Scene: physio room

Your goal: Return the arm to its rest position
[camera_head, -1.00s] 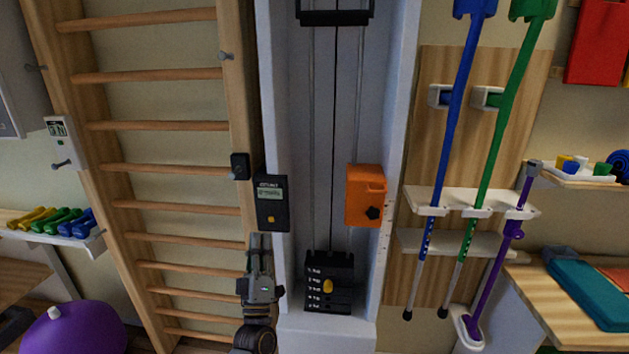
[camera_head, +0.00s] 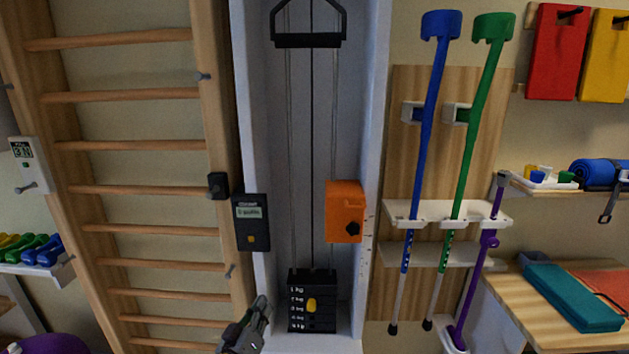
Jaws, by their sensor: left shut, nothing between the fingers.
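My left gripper (camera_head: 258,312) shows at the bottom of the head view, left of centre. Its fingers are shut and empty, pointing up and to the right. It appears in front of the lower left edge of the pulley column (camera_head: 375,120), left of the black weight stack (camera_head: 312,318) with its yellow knob. The rest of the left arm is cut off by the lower picture edge. My right gripper is not in view.
A black display box (camera_head: 250,222) and an orange box (camera_head: 344,212) are on the pulley column. Wooden wall bars (camera_head: 130,146) stand left. Blue (camera_head: 424,150) and green (camera_head: 472,140) crutches hang right, beside a wooden table (camera_head: 535,325).

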